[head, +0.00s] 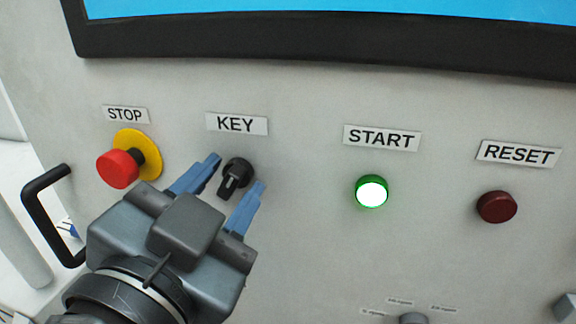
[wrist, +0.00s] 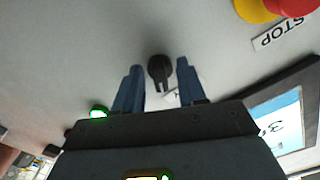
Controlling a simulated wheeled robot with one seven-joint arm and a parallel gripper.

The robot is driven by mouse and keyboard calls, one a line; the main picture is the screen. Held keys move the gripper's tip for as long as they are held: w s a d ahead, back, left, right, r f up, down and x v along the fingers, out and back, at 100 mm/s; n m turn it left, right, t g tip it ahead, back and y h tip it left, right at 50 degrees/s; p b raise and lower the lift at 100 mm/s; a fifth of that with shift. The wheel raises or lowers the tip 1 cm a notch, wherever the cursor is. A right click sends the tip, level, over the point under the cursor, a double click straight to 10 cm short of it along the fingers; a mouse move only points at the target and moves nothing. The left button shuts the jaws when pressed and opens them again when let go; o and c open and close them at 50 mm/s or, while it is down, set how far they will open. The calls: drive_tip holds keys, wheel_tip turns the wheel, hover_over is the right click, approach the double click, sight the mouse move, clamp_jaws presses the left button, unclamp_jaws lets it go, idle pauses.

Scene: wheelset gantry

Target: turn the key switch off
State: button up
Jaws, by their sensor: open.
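The key switch (head: 236,177) is a black knob on the light grey panel, under the label KEY (head: 236,124). Its grip points down and slightly left in the head view. My gripper (head: 236,172) is open, with one blue finger on each side of the key switch. In the wrist view the key switch (wrist: 160,70) shows between the fingertips of my gripper (wrist: 158,66). Whether either finger touches the knob I cannot tell. Part of the KEY label is hidden behind a finger in the wrist view.
A red STOP button (head: 118,169) on a yellow collar is close left of the gripper. A lit green START button (head: 371,191) and a dark red RESET button (head: 497,207) are to the right. A black handle (head: 45,215) and a screen (head: 330,8) border the panel.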

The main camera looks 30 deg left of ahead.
clamp_jaws()
idle(0.3)
drive_tip(key=n+p, duration=0.1)
drive_tip(key=n, duration=0.2)
drive_tip(key=shift+d+r, duration=0.1)
drive_tip(key=shift+r, duration=0.05)
drive_tip(key=n+p, duration=0.2)
drive_tip(key=n, duration=0.1)
drive_tip(key=shift+n, duration=0.4)
drive_tip(key=n+p, duration=0.3)
drive_tip(key=n, duration=0.1)
drive_tip(key=shift+n, duration=0.7)
